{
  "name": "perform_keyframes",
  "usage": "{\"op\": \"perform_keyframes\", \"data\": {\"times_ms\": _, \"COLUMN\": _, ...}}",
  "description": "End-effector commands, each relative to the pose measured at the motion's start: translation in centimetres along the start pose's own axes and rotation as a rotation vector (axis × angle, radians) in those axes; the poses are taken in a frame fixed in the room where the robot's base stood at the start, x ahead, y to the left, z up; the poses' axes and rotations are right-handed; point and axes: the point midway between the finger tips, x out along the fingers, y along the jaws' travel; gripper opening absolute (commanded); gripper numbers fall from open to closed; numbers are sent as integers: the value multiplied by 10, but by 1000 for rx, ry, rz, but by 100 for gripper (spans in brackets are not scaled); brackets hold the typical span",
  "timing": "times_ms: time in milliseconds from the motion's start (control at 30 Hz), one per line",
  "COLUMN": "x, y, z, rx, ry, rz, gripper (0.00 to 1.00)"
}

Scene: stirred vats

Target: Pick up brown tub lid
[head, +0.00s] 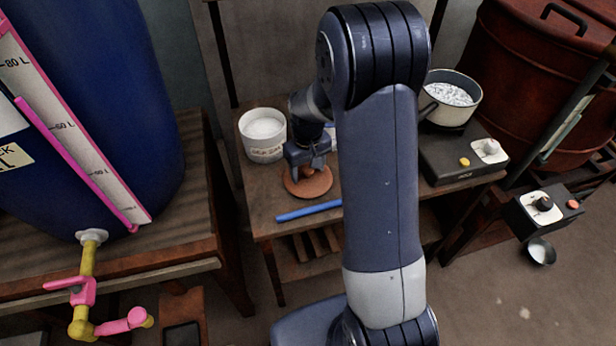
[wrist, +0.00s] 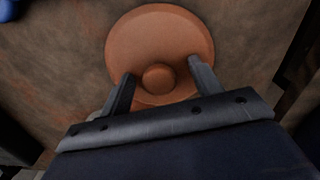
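The brown tub lid (head: 301,186) is a round, reddish-brown disc lying flat on the small wooden table in the head view. In the wrist view the lid (wrist: 160,35) has a raised round knob (wrist: 158,77) at its middle. My gripper (head: 308,168) is over the lid. In the wrist view my gripper (wrist: 157,73) is open, with one finger on each side of the knob and a gap to it on both sides. I cannot tell how far the fingertips are above the lid.
A white tub (head: 262,146) with white contents stands behind the lid. A blue rod (head: 308,211) lies in front of it on the wooden table (head: 262,222). A pot (head: 450,103) on a hotplate (head: 462,165) is at right. A big blue barrel (head: 95,90) stands left.

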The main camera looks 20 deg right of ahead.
Motion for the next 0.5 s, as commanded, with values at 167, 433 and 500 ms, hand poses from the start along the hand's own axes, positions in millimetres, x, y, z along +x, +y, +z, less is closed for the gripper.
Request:
{"op": "perform_keyframes", "data": {"times_ms": 167, "x": 0, "y": 0, "z": 0, "rx": 0, "ry": 0, "rz": 0, "gripper": 45}}
{"op": "perform_keyframes", "data": {"times_ms": 433, "x": 0, "y": 0, "z": 0, "rx": 0, "ry": -1, "rz": 0, "gripper": 23}}
{"op": "perform_keyframes", "data": {"times_ms": 500, "x": 0, "y": 0, "z": 0, "rx": 0, "ry": -2, "rz": 0, "gripper": 18}}
